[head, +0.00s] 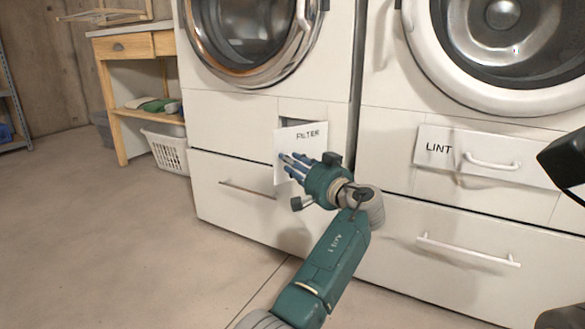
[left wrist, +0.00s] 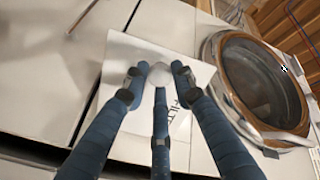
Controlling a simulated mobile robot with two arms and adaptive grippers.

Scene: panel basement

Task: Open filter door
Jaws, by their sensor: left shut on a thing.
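The filter door (head: 312,140), a white panel marked FILTER, stands out from the front of the left machine, tilted, with a recess (head: 303,110) showing above it. My left gripper (head: 291,163) is in front of the door, its blue fingers at the panel. In the left wrist view, the fingers (left wrist: 158,78) close around a pale round knob (left wrist: 160,72) on the door (left wrist: 132,55). The fingers cover part of the lettering there.
The lint panel (head: 437,147) with its handle is on the right machine. Lower drawers (head: 235,205) have bar handles. A wooden table (head: 125,55) and a white basket (head: 168,150) stand at the left. The floor (head: 110,235) at the left is clear.

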